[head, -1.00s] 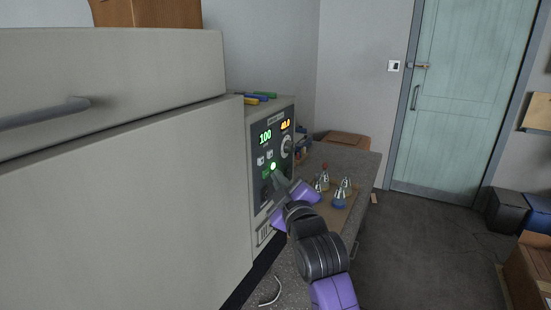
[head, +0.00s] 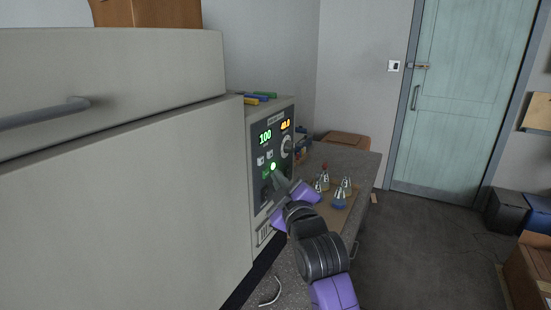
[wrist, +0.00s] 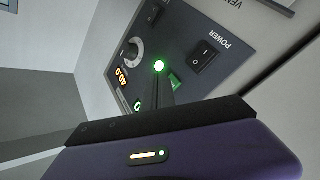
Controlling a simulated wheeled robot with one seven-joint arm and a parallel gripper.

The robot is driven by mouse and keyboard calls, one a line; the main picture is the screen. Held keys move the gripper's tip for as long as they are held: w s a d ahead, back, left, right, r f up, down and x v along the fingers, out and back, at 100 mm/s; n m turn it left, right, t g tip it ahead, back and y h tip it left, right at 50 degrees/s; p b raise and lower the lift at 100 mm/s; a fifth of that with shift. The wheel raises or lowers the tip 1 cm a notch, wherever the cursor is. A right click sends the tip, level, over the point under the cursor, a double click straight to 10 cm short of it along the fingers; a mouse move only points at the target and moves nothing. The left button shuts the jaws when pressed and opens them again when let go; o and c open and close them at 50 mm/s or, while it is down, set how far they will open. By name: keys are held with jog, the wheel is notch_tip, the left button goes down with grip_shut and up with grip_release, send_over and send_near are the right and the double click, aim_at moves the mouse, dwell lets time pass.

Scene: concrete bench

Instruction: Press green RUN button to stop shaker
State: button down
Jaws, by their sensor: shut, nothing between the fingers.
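The shaker (head: 274,150) is a grey box with a dark front panel. Its panel shows a green 100 and an orange 40.0. A round green light (head: 273,166) glows below the displays, also in the wrist view (wrist: 159,66). My gripper (head: 276,176) is shut and empty, pointing at the panel. Its fingertips (wrist: 159,80) are close to the glowing light and partly cover the area around it. I cannot tell whether they touch.
A black power rocker (wrist: 207,55) and a knob (wrist: 131,53) are near the fingers. A tray (head: 329,216) with several flasks stands right of my gripper on the bench. A large pale cabinet (head: 110,190) fills the left. Coloured markers (head: 262,96) lie atop the shaker.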

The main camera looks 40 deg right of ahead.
jog(key=shift+w+a, duration=0.1)
jog(key=shift+w, duration=0.1)
dwell(0.4)
jog(key=shift+w, duration=0.25)
jog(key=shift+a, duration=0.1)
dwell(0.5)
jog(key=shift+s+p, duration=0.4)
jog(key=shift+s, duration=0.05)
jog(key=s+d+p, duration=0.2)
jog(key=s, duration=0.3)
jog(key=shift+s+d, duration=0.2)
jog(key=shift+s, duration=0.15)
dwell(0.4)
dwell(0.4)
